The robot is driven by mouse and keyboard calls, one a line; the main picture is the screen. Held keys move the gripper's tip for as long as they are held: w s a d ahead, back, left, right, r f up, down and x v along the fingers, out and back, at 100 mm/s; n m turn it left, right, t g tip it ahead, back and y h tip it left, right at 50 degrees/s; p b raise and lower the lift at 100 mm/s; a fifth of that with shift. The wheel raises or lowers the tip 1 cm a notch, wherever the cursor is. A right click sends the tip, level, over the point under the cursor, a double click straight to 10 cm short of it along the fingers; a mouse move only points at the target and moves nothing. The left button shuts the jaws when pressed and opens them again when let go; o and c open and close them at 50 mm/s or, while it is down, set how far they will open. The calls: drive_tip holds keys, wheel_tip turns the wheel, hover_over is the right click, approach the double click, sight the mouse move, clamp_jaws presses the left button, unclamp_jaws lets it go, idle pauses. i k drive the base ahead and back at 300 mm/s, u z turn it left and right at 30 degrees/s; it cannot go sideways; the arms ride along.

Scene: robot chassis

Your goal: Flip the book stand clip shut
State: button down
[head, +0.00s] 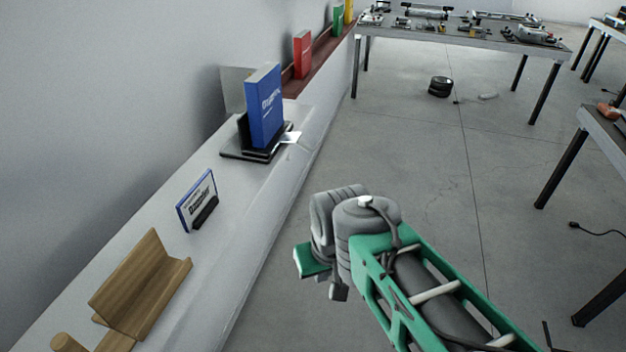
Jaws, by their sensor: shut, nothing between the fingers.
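The book stand (232,155) is a flat black base on the white ledge at upper left. It holds an upright blue book (265,108). A small pale flap (290,138) sticks out at the right of the stand's base; it may be the clip, and its hinge is too small to make out. My gripper (338,291) is at the end of my green and grey arm in mid-picture, to the right of the ledge and nearer than the stand. It is shut and empty, well apart from the stand, with its fingers mostly hidden behind the wrist.
On the ledge (235,235), nearer than the stand, are a small blue-edged sign (197,202) and a wooden holder (140,285). A red book (302,54) stands on a brown shelf beyond. Open floor lies right of the ledge, with a loaded grey table (460,35) at the back.

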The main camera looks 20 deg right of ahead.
sight(287, 138)
drive_tip(key=u, duration=0.2)
drive_tip(key=k, duration=0.1)
drive_tip(key=u, duration=2.55)
drive_tip(key=k, duration=0.85)
drive_tip(key=z, duration=1.2)
drive_tip(key=i, duration=1.5)
